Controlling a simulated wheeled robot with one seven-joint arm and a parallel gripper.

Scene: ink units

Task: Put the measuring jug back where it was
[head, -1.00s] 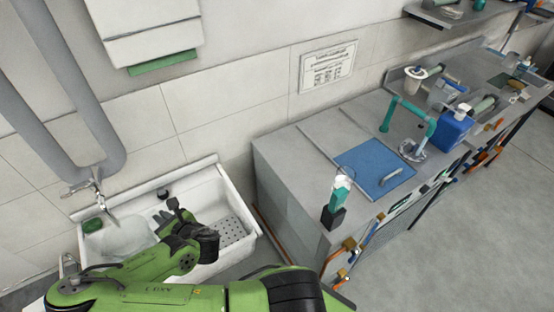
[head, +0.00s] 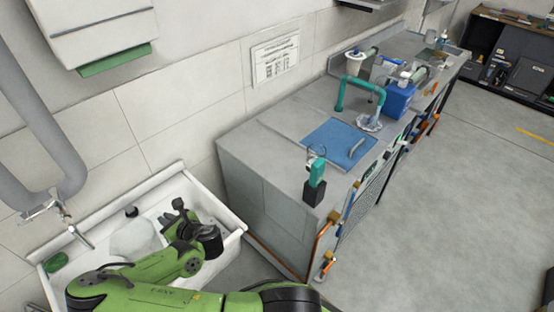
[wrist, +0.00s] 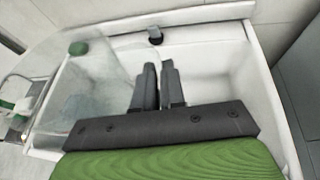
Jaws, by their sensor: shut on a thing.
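The measuring jug (head: 133,240) is a clear, see-through vessel over the white sink (head: 232,218), on the left of the head view. It also shows as a large glassy shape in the wrist view (wrist: 92,100), left of my fingers. My gripper (head: 172,212) is at the jug's right side, with its dark fingers close together; they also show in the wrist view (wrist: 160,68). It is shut on the jug, but the exact contact is hard to see through the clear wall. I cannot tell whether the jug touches the sink bottom.
A green sponge (head: 56,262) lies on the sink's left ledge, near the tap (head: 76,232). To the right stands a grey bench (head: 255,150) with a blue mat (head: 335,142) and a green-black bottle (head: 316,178). Open floor lies right.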

